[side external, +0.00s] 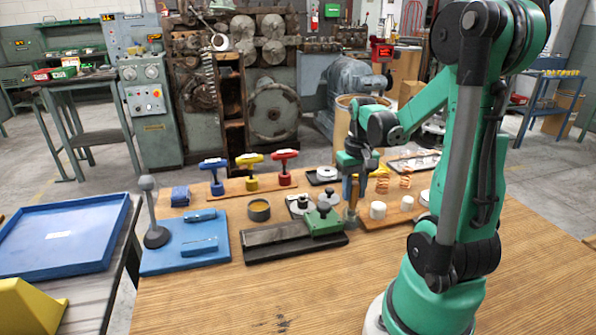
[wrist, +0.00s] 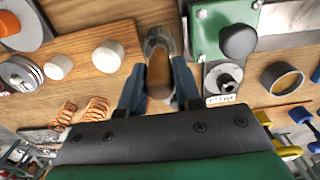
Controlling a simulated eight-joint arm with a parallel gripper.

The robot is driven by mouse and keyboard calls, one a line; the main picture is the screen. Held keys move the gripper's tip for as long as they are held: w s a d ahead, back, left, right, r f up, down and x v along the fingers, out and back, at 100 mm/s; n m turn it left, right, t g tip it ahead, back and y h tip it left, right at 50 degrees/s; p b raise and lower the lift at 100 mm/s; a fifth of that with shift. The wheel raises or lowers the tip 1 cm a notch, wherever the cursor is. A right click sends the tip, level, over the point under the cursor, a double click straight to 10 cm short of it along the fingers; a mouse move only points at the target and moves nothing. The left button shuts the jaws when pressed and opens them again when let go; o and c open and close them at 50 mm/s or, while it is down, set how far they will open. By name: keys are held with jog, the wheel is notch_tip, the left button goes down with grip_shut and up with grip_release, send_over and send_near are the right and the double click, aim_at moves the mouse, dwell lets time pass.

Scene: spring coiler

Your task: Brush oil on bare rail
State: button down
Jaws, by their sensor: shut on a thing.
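My gripper (side external: 354,186) points down and is shut on the wooden handle of a brush (wrist: 159,76). The brush is upright beside the green carriage (side external: 324,219); I cannot tell whether its lower end touches the surface. The rail (side external: 278,233) is a grey bar on a dark base, bare to the left of the carriage; part of it shows in the wrist view (wrist: 292,18). The carriage, with a dark knob, sits at the rail's right end. A round cup of amber oil (side external: 259,208) stands behind the rail, left of my gripper.
Blue, yellow and red T-handled tools (side external: 250,172) stand behind. White cylinders (side external: 378,210) and copper springs (side external: 405,181) lie on a wooden board to the right. A blue board (side external: 184,245) with a grey upright post is at left. The front table is clear.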

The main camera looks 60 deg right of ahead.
jog(key=c, duration=1.2)
grip_release()
grip_shut()
jog(key=shift+r, duration=2.3)
jog(key=shift+w, duration=0.1)
jog(key=w+a+r+n, duration=0.1)
jog(key=w+a+n, duration=0.2)
jog(key=w, duration=0.7)
jog(key=w+a+r+n, duration=0.2)
jog(key=w+a+n, duration=0.15)
jog(key=w, duration=0.55)
jog(key=shift+m, duration=0.25)
jog(key=shift+w+a+f, duration=0.15)
jog(key=shift+f, duration=2.45)
